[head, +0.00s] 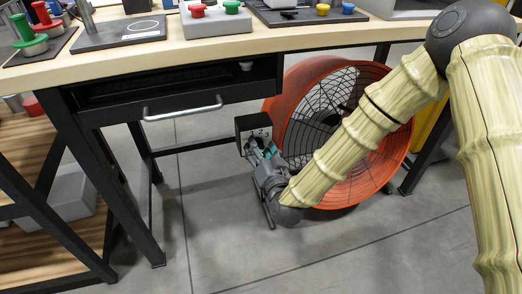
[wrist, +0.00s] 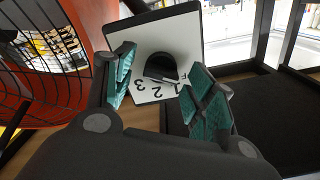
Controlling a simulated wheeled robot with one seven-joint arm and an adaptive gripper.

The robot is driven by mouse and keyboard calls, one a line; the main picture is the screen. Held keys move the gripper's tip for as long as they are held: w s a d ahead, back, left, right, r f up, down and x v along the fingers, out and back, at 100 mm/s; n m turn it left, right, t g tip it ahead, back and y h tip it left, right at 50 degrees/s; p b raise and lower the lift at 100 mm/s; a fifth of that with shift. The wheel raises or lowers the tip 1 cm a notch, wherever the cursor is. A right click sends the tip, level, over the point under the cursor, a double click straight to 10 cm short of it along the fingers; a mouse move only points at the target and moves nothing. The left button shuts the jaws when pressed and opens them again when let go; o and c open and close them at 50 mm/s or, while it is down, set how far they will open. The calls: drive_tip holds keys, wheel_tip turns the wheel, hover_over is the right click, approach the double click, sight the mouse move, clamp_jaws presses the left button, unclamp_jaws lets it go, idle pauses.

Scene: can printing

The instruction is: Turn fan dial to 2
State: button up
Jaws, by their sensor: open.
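The fan (head: 300,95) is a large orange drum with a dark grille, standing on the floor under the workbench. Its dark control box (head: 243,123) is on the left side, and the digits 1 and 2 show there. In the wrist view, the white dial panel (wrist: 185,35) carries 1, 2, 3 and part of an F. The black fan dial (wrist: 158,67) sits in its middle; its pointer setting is unclear. My gripper (head: 260,150) is at the box, partly hiding the panel. In the wrist view my gripper (wrist: 164,84) is open, its teal pads on either side of the dial, with gaps visible.
The workbench (head: 190,54) overhangs the fan, with a drawer handle (head: 182,108) facing me. Black table legs stand left and right. A grey bin (head: 70,192) sits on the lower shelf at left. The grey floor in front is clear.

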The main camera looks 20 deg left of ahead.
drive_tip(key=shift+c, duration=0.2)
drive_tip(key=c, duration=1)
drive_tip(key=shift+m+p, duration=0.3)
drive_tip(key=shift+m, duration=0.1)
drive_tip(key=m+p, duration=0.1)
drive_tip(key=m, duration=0.2)
drive_tip(key=shift+d+p, duration=0.1)
drive_tip(key=shift+p, duration=0.25)
drive_tip(key=m+p, duration=0.1)
drive_tip(key=m, duration=0.2)
drive_tip(key=m+p, duration=0.1)
drive_tip(key=m, duration=0.4)
drive_tip(key=shift+f, duration=0.15)
drive_tip(key=shift+m+p, duration=0.3)
drive_tip(key=shift+m, duration=1.7)
